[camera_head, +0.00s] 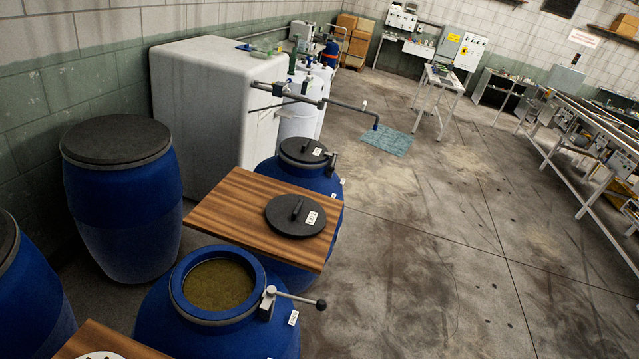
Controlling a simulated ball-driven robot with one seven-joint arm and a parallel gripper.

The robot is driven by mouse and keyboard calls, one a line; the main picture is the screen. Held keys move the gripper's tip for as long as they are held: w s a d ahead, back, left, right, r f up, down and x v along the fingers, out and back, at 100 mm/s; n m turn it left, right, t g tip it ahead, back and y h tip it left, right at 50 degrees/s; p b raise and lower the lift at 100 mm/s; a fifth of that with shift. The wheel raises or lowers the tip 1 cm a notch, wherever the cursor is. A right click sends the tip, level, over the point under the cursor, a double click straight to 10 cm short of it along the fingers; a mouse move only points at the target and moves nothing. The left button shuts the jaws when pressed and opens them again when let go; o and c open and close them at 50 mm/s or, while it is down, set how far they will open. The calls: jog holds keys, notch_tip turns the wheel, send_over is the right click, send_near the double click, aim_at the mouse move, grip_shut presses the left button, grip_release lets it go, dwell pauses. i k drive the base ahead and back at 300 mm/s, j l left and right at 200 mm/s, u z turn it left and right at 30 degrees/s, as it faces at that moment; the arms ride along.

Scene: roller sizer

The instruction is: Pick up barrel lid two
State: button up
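A round black lid (290,222) with a raised grip and a small white label lies on a wooden board (225,205) between two blue barrels. Its label is too small to read surely, so I cannot tell if it is lid two. A second black lid with a white label (301,153) closes the blue barrel (318,180) behind the board. The near blue barrel (175,318) is open and holds a brownish content (217,285). My gripper is not in view.
A tap handle (296,296) juts from the near barrel. Closed blue barrels (125,205) stand at the left. A second wooden board (125,342) shows at the bottom left. A white tank (205,105) stands behind. The concrete floor (420,240) to the right is clear.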

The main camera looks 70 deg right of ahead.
aim_at(290, 214)
jog(key=z, duration=1.75)
jog(key=i+l+z, duration=0.4)
jog(key=l, duration=0.2)
jog(key=i+l+z, duration=0.45)
jog(key=i+l+u, duration=0.1)
jog(key=i, duration=0.4)
jog(key=i+l+u, duration=0.1)
jog(key=i, duration=0.45)
jog(key=i+u, duration=0.25)
jog(key=u, duration=0.2)
jog(key=i+u, duration=0.2)
jog(key=u, duration=0.25)
jog(key=i+l+u, duration=0.1)
jog(key=i+u, duration=0.15)
jog(key=u, duration=0.25)
jog(key=i+u, duration=0.2)
jog(key=u, duration=0.25)
jog(key=i+j+u, duration=0.1)
jog(key=u, duration=0.35)
jog(key=i+l+u, duration=0.1)
jog(key=i+u, duration=0.2)
jog(key=u, duration=0.2)
jog(key=i+l+u, duration=0.15)
jog(key=u, duration=0.3)
